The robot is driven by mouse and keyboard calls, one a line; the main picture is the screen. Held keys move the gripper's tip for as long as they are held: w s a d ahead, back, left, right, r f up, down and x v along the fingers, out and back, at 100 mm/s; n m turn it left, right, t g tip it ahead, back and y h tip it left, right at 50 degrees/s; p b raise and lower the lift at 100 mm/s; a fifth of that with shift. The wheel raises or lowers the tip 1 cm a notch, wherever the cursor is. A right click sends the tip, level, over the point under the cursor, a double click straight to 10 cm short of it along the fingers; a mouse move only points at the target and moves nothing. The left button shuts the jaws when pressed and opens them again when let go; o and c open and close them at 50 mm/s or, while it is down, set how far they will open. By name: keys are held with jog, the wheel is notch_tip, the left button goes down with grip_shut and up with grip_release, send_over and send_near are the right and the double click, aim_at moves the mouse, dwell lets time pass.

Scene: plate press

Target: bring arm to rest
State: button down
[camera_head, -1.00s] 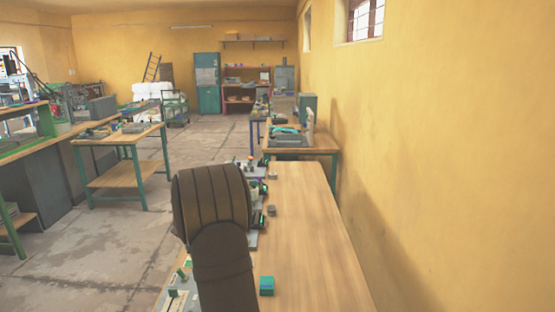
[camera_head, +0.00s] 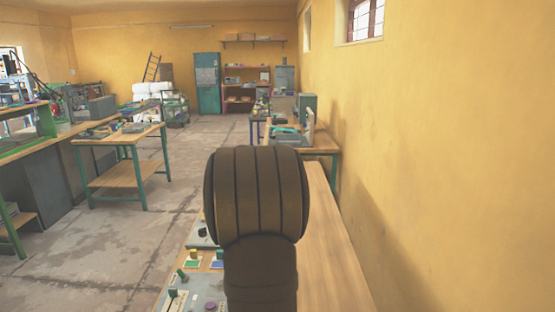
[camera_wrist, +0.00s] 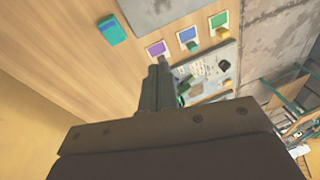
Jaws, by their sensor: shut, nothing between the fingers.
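My gripper (camera_wrist: 160,68) shows in the wrist view with its two fingers together and nothing between them. It is above the wooden bench top (camera_wrist: 60,45), close to the edge of a grey control panel (camera_wrist: 208,72) in the picture. I cannot tell its exact height. In the head view my dark arm stands upright in the middle and hides the gripper and part of the bench (camera_head: 335,255).
A teal block (camera_wrist: 111,29) lies on the bench. Purple (camera_wrist: 155,49), blue (camera_wrist: 187,35) and green (camera_wrist: 217,20) squares lie in a row beside the panel. The yellow wall (camera_head: 450,160) runs along the bench's right side.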

jog(key=shift+s+d+r, duration=0.2)
jog(key=shift+d+r, duration=0.05)
jog(key=shift+d, duration=0.4)
jog(key=shift+s+d+r, duration=0.15)
jog(key=shift+d+r, duration=0.1)
jog(key=shift+d, duration=0.4)
jog(key=shift+s+d+r, duration=0.2)
jog(key=shift+d+r, duration=0.05)
jog(key=shift+d, duration=0.4)
jog(key=c, duration=1.8)
grip_release()
jog(key=shift+f, duration=0.2)
jog(key=o, duration=1.8)
jog(key=d+f, duration=0.1)
jog(key=f, duration=0.1)
jog(key=d+f+n+g+h, duration=0.1)
jog(key=f, duration=0.1)
jog(key=w+d+f+h, duration=0.1)
jog(key=f, duration=0.1)
jog(key=shift+w+d+f+n+g, duration=0.1)
jog(key=shift+d+f+n+g, duration=0.1)
jog(key=shift+n+g, duration=0.1)
jog(key=shift+c, duration=0.2)
jog(key=shift+o, duration=0.2)
notch_tip(320, 180, down, 9)
jog(key=shift+f, duration=0.15)
notch_tip(320, 180, up, 10)
